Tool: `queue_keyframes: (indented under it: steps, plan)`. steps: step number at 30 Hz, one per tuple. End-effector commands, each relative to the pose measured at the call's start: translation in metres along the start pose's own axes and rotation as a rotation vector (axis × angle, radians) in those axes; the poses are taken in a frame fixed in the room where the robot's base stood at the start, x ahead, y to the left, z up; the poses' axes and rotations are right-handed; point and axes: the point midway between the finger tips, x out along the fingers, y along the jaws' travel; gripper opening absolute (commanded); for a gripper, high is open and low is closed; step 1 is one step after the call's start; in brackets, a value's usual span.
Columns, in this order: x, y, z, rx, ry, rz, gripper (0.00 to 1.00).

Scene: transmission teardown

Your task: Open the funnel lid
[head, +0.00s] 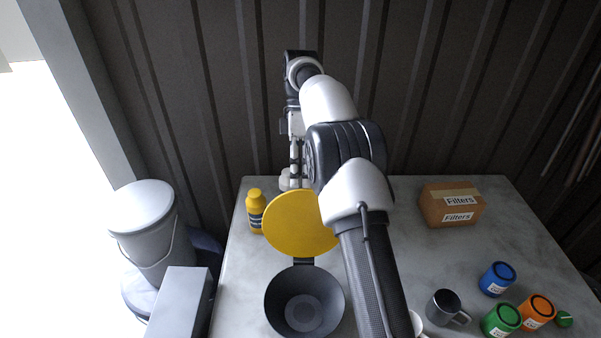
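The funnel (304,303) is a dark round bowl on the table at the bottom centre. Its yellow round lid (298,224) stands raised at the far side, joined by a dark hinge, and the bowl's inside is open to view. My gripper (296,172) points down beyond the lid's upper edge. The gripper is small, and its fingertips are partly hidden near the lid and my arm. I cannot tell whether it touches the lid or whether its fingers are open or shut.
A yellow bottle (255,211) stands left of the lid. A Filters box (452,204) sits at the back right. A dark mug (446,308) and blue (497,279), orange (537,312) and green (501,320) cans stand at the front right. The table between the box and my arm is clear.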

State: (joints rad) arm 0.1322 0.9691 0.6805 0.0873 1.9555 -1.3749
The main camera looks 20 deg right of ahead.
Motion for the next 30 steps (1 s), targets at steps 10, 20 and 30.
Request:
queue_keyframes:
  steps: [10,20,30]
  plan:
    - [-0.001,0.000,0.000,0.002,0.000,0.001,0.27]
    - [-0.008,0.012,-0.004,0.409,0.034,0.197,0.04]
    - [-0.031,0.022,-0.006,1.163,0.339,0.517,0.00]
